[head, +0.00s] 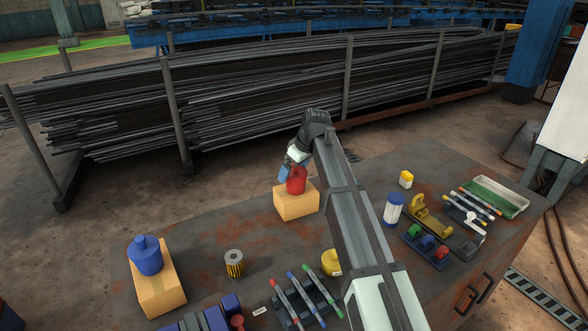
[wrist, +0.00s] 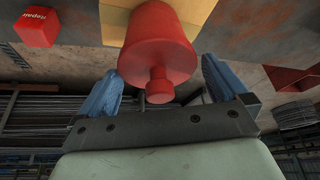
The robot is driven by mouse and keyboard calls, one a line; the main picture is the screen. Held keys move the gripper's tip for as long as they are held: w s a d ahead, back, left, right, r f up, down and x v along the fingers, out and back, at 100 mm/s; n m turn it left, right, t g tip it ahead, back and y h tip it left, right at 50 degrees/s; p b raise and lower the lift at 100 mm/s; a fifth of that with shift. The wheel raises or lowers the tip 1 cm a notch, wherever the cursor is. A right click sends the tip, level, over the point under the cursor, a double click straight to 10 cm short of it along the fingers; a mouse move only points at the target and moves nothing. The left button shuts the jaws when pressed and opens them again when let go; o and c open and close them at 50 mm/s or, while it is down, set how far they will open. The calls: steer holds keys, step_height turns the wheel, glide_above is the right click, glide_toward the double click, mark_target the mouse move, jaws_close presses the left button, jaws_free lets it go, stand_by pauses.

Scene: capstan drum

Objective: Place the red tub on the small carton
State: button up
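The red tub (head: 297,181) stands upright on top of the small tan carton (head: 297,204) near the middle of the table. In the wrist view the red tub (wrist: 158,45) shows with its narrow knob toward me, and part of the carton (wrist: 112,24) shows behind it. My gripper (head: 290,172) is at the tub's upper left in the head view. In the wrist view its two blue fingers (wrist: 161,75) are spread either side of the tub, with a slim gap visible on the right. Contact on the left side is unclear.
A blue tub (head: 146,256) stands on a longer carton (head: 160,292) at front left. A ribbed cylinder (head: 234,264), markers (head: 306,290), a white-blue bottle (head: 393,209) and a green tray (head: 497,197) stand around. A red cube (wrist: 36,27) shows in the wrist view.

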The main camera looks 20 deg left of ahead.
steer(key=v, duration=1.2)
